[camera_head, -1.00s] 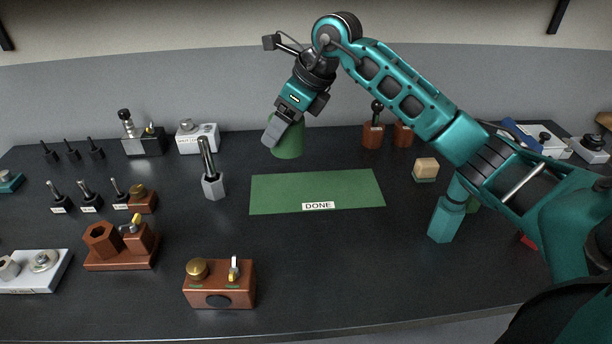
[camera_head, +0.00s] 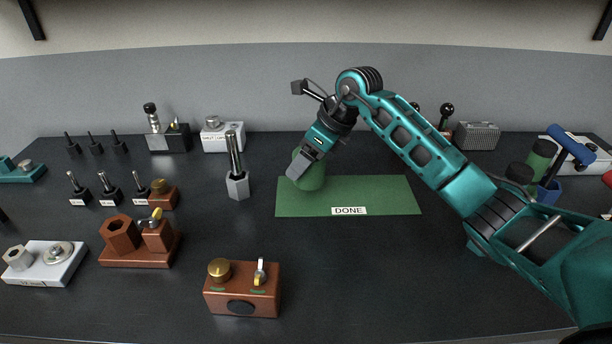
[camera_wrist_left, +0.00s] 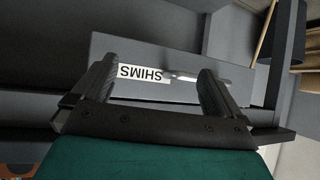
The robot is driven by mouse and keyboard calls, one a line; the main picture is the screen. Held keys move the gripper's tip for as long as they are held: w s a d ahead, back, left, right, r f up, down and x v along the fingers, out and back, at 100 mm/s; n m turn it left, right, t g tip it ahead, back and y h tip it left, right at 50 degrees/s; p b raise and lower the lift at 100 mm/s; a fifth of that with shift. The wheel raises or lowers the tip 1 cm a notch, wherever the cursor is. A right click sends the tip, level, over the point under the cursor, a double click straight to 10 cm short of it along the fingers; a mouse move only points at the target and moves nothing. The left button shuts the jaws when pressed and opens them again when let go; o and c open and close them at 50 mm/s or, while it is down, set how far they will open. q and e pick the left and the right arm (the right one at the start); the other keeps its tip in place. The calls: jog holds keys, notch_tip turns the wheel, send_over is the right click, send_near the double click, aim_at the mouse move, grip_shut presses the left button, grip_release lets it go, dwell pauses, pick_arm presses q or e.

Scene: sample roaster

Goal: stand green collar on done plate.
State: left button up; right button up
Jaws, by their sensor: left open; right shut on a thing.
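The done plate (camera_head: 385,196) is a flat green rectangle with a white DONE label, lying in the middle of the dark bench. The green collar (camera_head: 314,178) is a green cylinder over the plate's left back part, upright as far as it shows. My right gripper (camera_head: 302,166) is shut on the collar at its upper left and partly hides it. I cannot tell whether the collar's base touches the plate. In the left wrist view, my left gripper (camera_wrist_left: 156,90) is open and empty, in front of a grey surface with a SHIMS label (camera_wrist_left: 144,73).
A hex-based post tool (camera_head: 237,182) stands just left of the plate. A brown block with a brass knob (camera_head: 242,290) stands in front. Dark and green cylinders (camera_head: 541,158) stand at right.

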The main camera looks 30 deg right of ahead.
notch_tip(320, 180, down, 3)
jog(key=shift+r+b, duration=0.1)
jog(key=shift+b, duration=0.7)
jog(key=o, duration=1.4)
jog(key=shift+f, duration=0.2)
pick_arm(q)
jog(key=shift+w+d+f, duration=0.25)
jog(key=shift+w+d, duration=0.2)
jog(key=shift+w, duration=0.05)
